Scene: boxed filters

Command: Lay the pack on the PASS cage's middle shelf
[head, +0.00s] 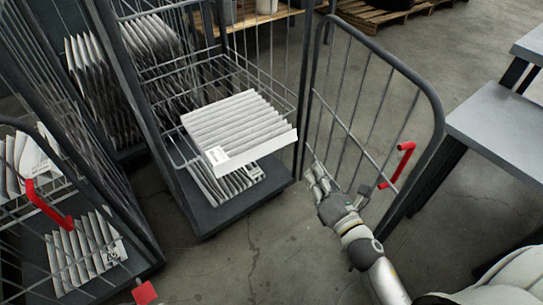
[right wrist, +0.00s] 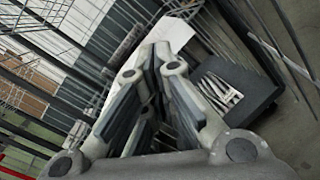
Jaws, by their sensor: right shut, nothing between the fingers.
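A white pleated pack (head: 236,122) with a small label lies flat in the middle cage (head: 204,222), at the height of its wire shelf. Its front edge reaches the open front of the cage. Its contact with the shelf is hidden underneath. I cannot read a PASS sign on any cage. My right gripper (head: 318,180) is shut and empty, to the right of the pack and apart from it, close to the open cage door. The right wrist view shows its fingers (right wrist: 150,62) closed, with part of the white pack (right wrist: 172,35) behind them. My left gripper is out of view.
Another pleated pack (head: 228,182) sits on the cage base below. The open mesh door (head: 437,118) with a red handle (head: 403,163) stands at the right, near my right arm. Another cage with packs (head: 85,255) is at the left. Grey benches (head: 505,130) stand far right.

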